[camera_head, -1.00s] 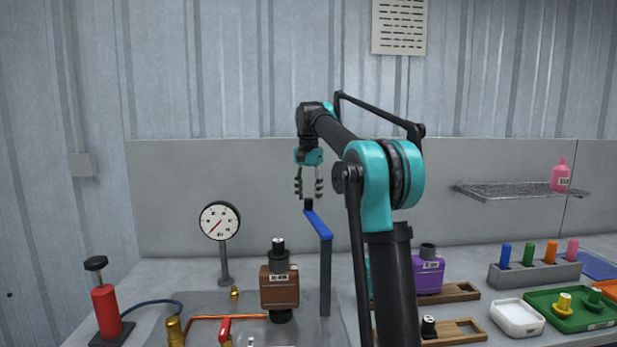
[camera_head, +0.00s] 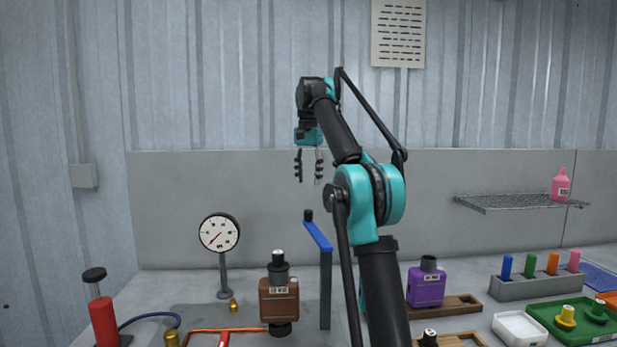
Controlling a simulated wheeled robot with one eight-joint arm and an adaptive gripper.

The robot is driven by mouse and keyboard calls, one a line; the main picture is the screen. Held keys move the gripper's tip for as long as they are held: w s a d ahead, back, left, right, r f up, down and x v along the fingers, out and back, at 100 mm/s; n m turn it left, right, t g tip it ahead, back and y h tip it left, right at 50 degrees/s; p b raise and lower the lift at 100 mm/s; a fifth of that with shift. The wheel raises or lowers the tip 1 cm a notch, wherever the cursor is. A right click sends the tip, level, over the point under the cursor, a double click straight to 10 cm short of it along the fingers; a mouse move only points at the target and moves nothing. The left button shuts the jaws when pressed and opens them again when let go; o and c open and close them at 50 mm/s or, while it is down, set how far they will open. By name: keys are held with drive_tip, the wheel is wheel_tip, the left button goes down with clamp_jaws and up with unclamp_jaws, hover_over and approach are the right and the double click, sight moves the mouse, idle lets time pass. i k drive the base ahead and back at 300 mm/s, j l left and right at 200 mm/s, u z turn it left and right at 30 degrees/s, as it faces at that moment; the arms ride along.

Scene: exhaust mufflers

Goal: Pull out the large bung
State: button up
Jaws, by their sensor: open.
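My gripper (camera_head: 309,181) is open and empty, pointing down, high above the bench. It is above the black knob of a blue lever (camera_head: 318,237) on a grey post. A brown muffler (camera_head: 279,304) stands at the bench's middle, with a dark collar and a black plug (camera_head: 279,258) in its top and a dark fitting below. A purple muffler (camera_head: 426,288) stands on a wooden stand to the right, with a dark neck on top. A yellow stepped bung (camera_head: 566,316) and a green one (camera_head: 598,310) sit in a green tray. I cannot tell which is the large bung.
A pressure gauge (camera_head: 219,233) and a red hand pump (camera_head: 104,321) stand at left. A grey rack (camera_head: 540,283) of coloured pegs, a white tray (camera_head: 519,328) and a wire shelf (camera_head: 520,203) are at right. My arm hides part of the bench's middle.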

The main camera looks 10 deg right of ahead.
sight(278, 265)
drive_tip(key=k, duration=1)
